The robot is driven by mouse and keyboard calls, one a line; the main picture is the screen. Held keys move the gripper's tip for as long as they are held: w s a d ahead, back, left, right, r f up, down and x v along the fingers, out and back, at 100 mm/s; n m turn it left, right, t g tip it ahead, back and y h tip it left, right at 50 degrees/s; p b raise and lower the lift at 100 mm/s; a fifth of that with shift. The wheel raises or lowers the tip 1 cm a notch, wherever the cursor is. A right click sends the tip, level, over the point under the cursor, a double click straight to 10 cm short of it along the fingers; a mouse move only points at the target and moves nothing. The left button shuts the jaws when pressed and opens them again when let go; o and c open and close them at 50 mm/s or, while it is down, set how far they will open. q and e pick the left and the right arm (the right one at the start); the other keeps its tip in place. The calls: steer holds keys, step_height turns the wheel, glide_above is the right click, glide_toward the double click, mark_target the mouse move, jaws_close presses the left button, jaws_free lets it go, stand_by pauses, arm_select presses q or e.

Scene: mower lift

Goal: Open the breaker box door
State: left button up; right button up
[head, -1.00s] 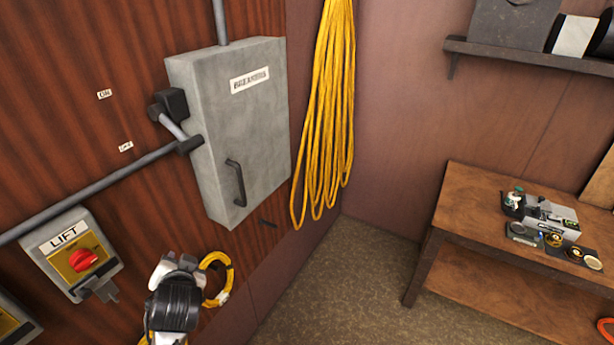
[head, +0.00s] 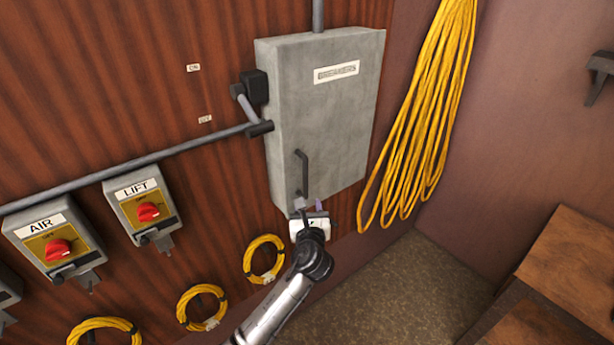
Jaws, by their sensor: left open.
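The grey breaker box (head: 335,110) hangs on the wood-panelled wall, with a white label near its top. Its door looks shut. A dark bar handle (head: 302,172) stands upright at the door's lower left. My left gripper (head: 309,204) is open, just below the handle's lower end, with its fingers pointing up towards it. I cannot tell whether a finger touches the handle. The gripper overlaps the box's lower edge in the picture. My right gripper is not in view.
A lever switch (head: 254,88) and a conduit (head: 140,165) join the box's left side. Yellow cable (head: 425,120) hangs to its right. LIFT (head: 143,205) and AIR (head: 52,240) switch boxes are at left. A wooden bench (head: 565,270) stands at right.

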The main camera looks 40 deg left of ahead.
mark_target(306, 177)
arm_select(q)
steer(key=x, duration=1.3)
steer(key=shift+w+a+p, duration=0.3)
steer(key=shift+p, duration=0.05)
jaws_close()
